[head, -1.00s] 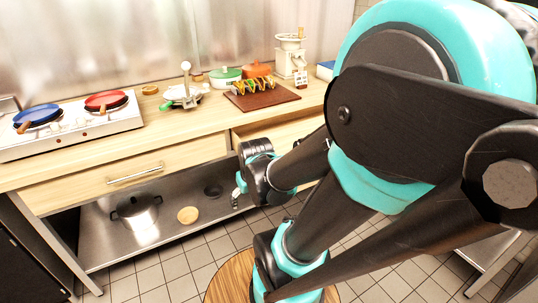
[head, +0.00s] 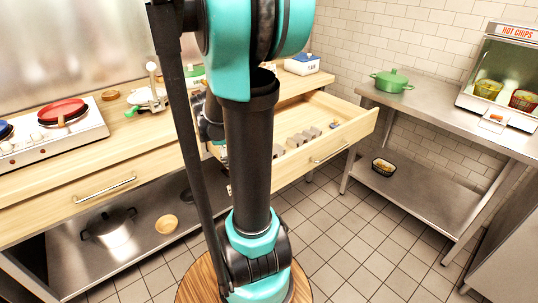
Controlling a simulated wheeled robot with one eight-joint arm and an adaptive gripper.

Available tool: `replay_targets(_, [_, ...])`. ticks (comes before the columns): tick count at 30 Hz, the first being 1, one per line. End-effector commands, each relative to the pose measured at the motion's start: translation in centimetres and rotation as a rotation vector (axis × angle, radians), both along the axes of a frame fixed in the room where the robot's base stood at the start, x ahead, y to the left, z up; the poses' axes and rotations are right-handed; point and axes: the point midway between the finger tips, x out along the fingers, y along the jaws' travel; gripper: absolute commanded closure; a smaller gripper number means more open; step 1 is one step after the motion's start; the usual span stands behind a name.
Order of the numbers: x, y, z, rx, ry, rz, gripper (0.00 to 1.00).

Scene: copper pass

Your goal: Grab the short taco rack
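No taco rack can be made out for certain. Several small grey blocky pieces (head: 295,141) lie in the open wooden drawer (head: 354,128), right of my arm. They are too small to tell whether one is a short taco rack. The counter spot behind my arm, where filled taco shells stood on a brown board earlier, is hidden now. My arm stands upright across the middle of the view. A dark part of my wrist shows just left of it, by the counter's front edge. My gripper's fingers are hidden behind the arm, so their state does not show.
The open drawer juts out over the tiled floor. A steel table (head: 437,104) at right bears a green pot (head: 391,81) and a hot chips warmer (head: 505,75). A burner with a red pan (head: 62,112) is at left. The floor between is clear.

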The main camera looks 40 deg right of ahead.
Motion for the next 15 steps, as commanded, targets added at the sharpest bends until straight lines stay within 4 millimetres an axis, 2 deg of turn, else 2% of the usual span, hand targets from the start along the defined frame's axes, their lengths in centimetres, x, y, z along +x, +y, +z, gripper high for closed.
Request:
replay_targets(1, [1.2,-2.0,0.4,-0.045,0.048,0.065,0.19])
replay_targets(3, [2.6,-4.7,0.9,-0.11,0.128,0.182,0.19])
replay_targets(9, [5.0,-11.0,1.7,-0.233,0.338,0.449,0.19])
replay_targets(12, [5.5,-12.8,1.9,-0.26,0.406,0.528,0.19])
replay_targets(15, [5.8,-13.7,1.9,-0.274,0.441,0.568,0.19])
